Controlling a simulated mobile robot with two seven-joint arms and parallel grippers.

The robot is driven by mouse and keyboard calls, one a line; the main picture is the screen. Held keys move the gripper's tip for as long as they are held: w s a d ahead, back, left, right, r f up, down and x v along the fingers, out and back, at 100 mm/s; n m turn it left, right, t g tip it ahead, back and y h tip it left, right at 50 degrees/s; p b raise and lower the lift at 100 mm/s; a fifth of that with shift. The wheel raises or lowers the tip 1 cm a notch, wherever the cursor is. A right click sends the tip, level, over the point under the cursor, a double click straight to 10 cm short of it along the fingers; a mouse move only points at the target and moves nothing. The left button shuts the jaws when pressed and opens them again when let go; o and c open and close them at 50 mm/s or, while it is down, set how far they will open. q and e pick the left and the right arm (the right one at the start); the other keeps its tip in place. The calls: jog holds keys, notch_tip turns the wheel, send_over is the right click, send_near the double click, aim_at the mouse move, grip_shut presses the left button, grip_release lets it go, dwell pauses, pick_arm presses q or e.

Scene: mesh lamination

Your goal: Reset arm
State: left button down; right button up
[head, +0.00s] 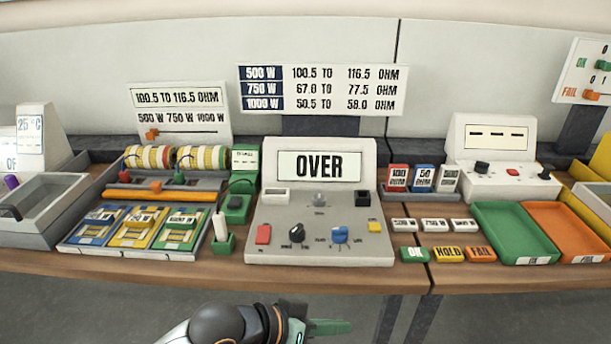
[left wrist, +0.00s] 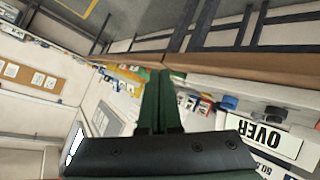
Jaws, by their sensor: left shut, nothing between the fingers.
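My left gripper (head: 328,327) is at the bottom middle of the head view, in front of the bench's front edge and apart from everything on it. Its green fingers are together and hold nothing. In the left wrist view the closed fingers (left wrist: 157,100) point toward the bench, which appears tilted. My right gripper is in neither view. The meter (head: 318,220) at the bench's middle has a screen reading OVER, with a red button, a black knob and a blue knob below it.
A wooden bench (head: 330,276) spans the head view. Left of the meter are blue, yellow and green trays (head: 134,229) and a grey bin (head: 45,200). Right of it are a green tray (head: 515,232), an orange tray (head: 566,230) and label blocks (head: 449,254). The space before the bench looks clear.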

pick_arm(q)
jog(key=s+a+f+n+t+y+p, duration=0.1)
jog(key=s+a+f+n+t+y, duration=0.15)
jog(key=a+f, duration=0.5)
jog(key=s+a+f+n+t+y+p, duration=0.1)
jog(key=s+a+f+n+t+y, duration=0.15)
jog(key=a+f, duration=0.55)
jog(key=s+a+f+y, duration=0.2)
jog(key=s+a+f, duration=0.4)
jog(key=s, duration=0.1)
jog(key=shift+a+f+y, duration=0.15)
jog(key=shift+f+y, duration=0.05)
jog(key=shift+y, duration=0.2)
